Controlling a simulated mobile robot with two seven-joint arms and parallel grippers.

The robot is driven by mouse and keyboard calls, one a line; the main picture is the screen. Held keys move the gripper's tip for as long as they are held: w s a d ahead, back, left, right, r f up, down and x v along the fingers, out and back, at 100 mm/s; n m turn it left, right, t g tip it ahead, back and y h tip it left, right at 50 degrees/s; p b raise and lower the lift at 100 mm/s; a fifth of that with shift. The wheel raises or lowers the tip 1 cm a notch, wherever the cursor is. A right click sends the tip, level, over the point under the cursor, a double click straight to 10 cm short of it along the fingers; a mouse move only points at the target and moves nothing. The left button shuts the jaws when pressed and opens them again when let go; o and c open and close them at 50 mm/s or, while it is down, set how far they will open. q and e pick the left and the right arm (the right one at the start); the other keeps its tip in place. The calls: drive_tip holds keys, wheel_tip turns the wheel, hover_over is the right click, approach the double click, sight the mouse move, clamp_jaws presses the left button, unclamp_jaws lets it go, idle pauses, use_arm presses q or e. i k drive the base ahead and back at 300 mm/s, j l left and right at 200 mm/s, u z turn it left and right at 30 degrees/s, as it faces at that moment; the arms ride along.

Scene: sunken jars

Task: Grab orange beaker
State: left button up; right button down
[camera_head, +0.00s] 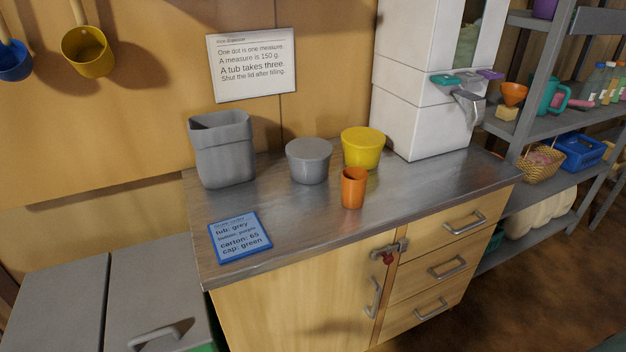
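The orange beaker (353,188) stands upright on the metal countertop (300,225), toward the front edge and right of centre. It is just in front of the yellow tub (363,148) and to the right of the grey tub (309,160). Its rim faces up and nothing covers it. Neither of my grippers shows in the head view.
A tall grey bin (222,150) stands at the counter's back left. A blue-edged card (240,237) lies at the front left. A white dispenser (425,110) stands at the back right. The counter's front, right of the beaker, is clear. Shelves (545,125) stand beyond.

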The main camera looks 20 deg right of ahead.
sight(354, 188)
drive_tip(key=z, duration=0.75)
drive_tip(key=i+l+u, duration=0.2)
drive_tip(key=l, duration=0.35)
drive_tip(key=i+l+u, duration=0.2)
drive_tip(key=l, duration=0.35)
drive_tip(key=l+u, duration=0.25)
drive_tip(key=l, duration=0.3)
drive_tip(key=i+l+u, duration=0.2)
drive_tip(key=l, duration=0.4)
drive_tip(key=k, duration=0.05)
